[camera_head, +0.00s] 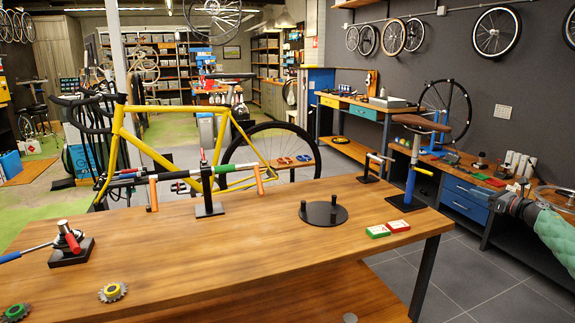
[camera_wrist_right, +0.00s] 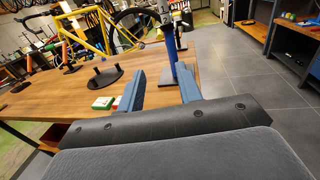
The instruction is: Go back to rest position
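My right gripper (camera_head: 497,201) is at the right edge of the head view, past the right end of the wooden workbench (camera_head: 240,250), with my green-sleeved arm behind it. In the right wrist view its two blue fingers (camera_wrist_right: 161,78) are spread apart with nothing between them. Behind them are the workbench (camera_wrist_right: 205,75) and the blue post of a stand (camera_wrist_right: 170,45). My left gripper is not in view.
On the bench are a green box (camera_head: 378,231), a red box (camera_head: 398,226), a black round base with pegs (camera_head: 323,212), a saddle stand (camera_head: 409,180), a clamp tool (camera_head: 70,245) and sprockets (camera_head: 112,292). A yellow bicycle (camera_head: 165,160) stands behind. The bench's front middle is clear.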

